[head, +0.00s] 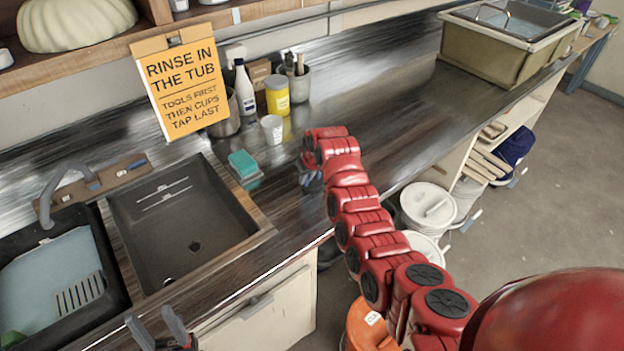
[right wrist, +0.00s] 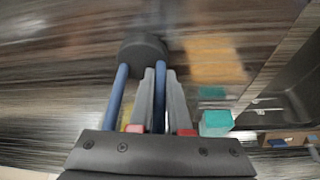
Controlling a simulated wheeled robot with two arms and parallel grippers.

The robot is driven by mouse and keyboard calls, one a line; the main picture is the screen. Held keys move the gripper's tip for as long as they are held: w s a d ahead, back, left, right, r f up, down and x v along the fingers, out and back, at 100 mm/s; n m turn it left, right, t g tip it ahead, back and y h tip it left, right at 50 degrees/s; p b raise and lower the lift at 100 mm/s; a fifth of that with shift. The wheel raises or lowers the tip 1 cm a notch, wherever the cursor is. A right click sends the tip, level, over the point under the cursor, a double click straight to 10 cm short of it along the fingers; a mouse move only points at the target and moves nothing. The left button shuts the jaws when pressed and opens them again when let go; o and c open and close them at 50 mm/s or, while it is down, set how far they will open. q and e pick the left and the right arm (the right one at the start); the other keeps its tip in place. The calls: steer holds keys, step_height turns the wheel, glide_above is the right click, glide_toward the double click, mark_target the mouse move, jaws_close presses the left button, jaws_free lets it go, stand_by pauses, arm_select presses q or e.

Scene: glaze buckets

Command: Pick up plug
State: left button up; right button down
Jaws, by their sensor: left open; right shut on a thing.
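The plug (right wrist: 143,48) shows in the right wrist view as a dark grey round piece with blue strands running back from it. My right gripper (right wrist: 161,75) is shut on one blue strand, with the dark piece just beyond the fingertips. In the head view my right gripper (head: 308,172) is over the counter, right of the teal sponge; the plug is too small and covered to make out clearly there. My left gripper (head: 158,328) is open and empty at the bottom edge, in front of the sinks.
The teal sponge (head: 243,163) lies beside the basin. A white cup (head: 271,129), yellow jar (head: 277,95) and white bottle (head: 244,88) stand by the wall. A black tub (head: 115,268) fills the left sink.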

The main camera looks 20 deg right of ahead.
steer(key=shift+w+r+b, duration=0.1)
steer(key=shift+r+b, duration=0.3)
steer(key=shift+b, duration=0.05)
step_height(320, 180, up, 3)
steer(key=shift+f+b, duration=0.2)
steer(key=shift+b, duration=1.05)
steer(key=s, duration=0.1)
steer(key=s+a+b, duration=0.1)
steer(key=s, duration=0.3)
steer(key=shift+s+a+r, duration=0.25)
steer(key=s+a+r+p, duration=0.1)
steer(key=s+a+p, duration=0.1)
steer(key=s+p, duration=0.5)
steer(key=s, duration=0.3)
steer(key=shift+a+p, duration=0.3)
steer(key=shift+p, duration=0.05)
